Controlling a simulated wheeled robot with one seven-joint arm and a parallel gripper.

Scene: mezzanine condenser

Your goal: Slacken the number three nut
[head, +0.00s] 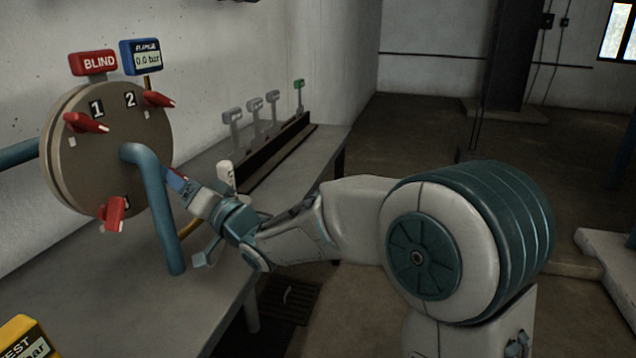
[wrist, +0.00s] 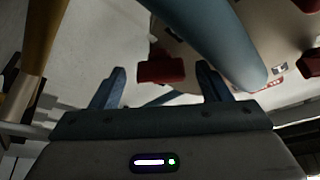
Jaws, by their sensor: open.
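A round tan flange disc (head: 62,165) with red nut handles stands at the left in the head view. Handles show beside label 1 (head: 87,123), beside label 2 (head: 158,99) and at the lower left (head: 115,213), where the label is partly covered. No label 3 is readable. My gripper (head: 178,182) is at the disc's lower right, behind and right of the blue pipe (head: 160,215). In the wrist view my gripper (wrist: 163,72) is open, with a red handle (wrist: 161,71) showing between its fingertips; I cannot tell whether they touch it.
The blue pipe also crosses close by in the wrist view (wrist: 215,40). A red BLIND sign (head: 94,62) and a blue gauge reading 0.0 bar (head: 141,57) sit above the disc. A rack (head: 275,150) with several tagged posts stands on the grey bench (head: 190,305). A yellow test unit (head: 25,338) is at lower left.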

